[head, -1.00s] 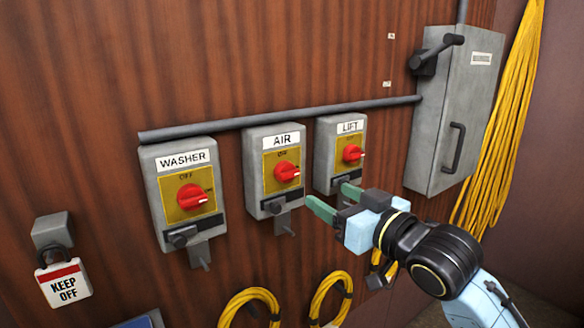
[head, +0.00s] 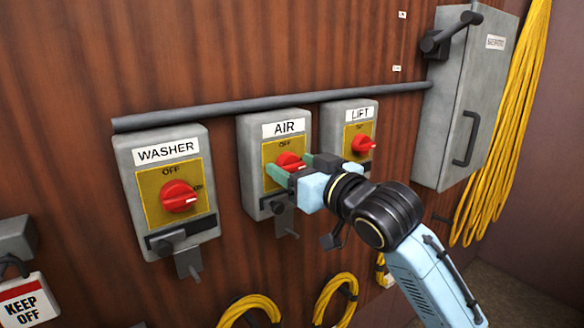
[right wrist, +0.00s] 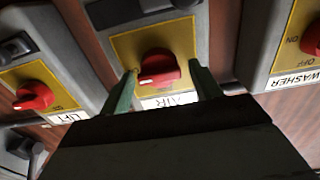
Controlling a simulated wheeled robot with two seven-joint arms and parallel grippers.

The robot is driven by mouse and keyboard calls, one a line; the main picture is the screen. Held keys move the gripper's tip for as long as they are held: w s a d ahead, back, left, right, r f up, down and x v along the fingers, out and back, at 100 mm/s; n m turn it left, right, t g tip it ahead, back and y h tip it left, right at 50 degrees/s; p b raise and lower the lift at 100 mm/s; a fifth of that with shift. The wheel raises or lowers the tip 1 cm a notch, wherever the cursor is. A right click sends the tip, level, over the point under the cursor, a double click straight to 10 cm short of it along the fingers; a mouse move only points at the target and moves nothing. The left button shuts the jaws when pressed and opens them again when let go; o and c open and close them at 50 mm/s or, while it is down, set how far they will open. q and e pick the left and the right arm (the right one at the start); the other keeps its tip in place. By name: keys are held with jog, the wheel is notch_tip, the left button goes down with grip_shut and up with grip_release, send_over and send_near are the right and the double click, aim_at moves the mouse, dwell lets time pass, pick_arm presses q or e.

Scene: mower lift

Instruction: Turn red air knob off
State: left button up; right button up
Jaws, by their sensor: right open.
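The red AIR knob (head: 288,160) sits on a yellow plate of the grey AIR box (head: 246,150), at the middle of the wall. My right gripper (head: 290,168) is open at the knob and partly covers it in the head view. In the right wrist view, the AIR knob (right wrist: 160,68) lies between the two green fingers (right wrist: 164,90), with a gap visible on both sides. The knob's white mark points left in that view, toward the LIFT side, away from the OFF label. My left gripper is not in view.
The WASHER box with its red knob (head: 180,196) is on the left, and the LIFT knob (head: 362,145) is close on the right. A grey pipe (head: 220,112) runs above the boxes. A grey cabinet (head: 460,110) and yellow cables (head: 515,120) are further right.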

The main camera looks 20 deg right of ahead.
jog(key=shift+c, duration=0.5)
jog(key=c, duration=0.8)
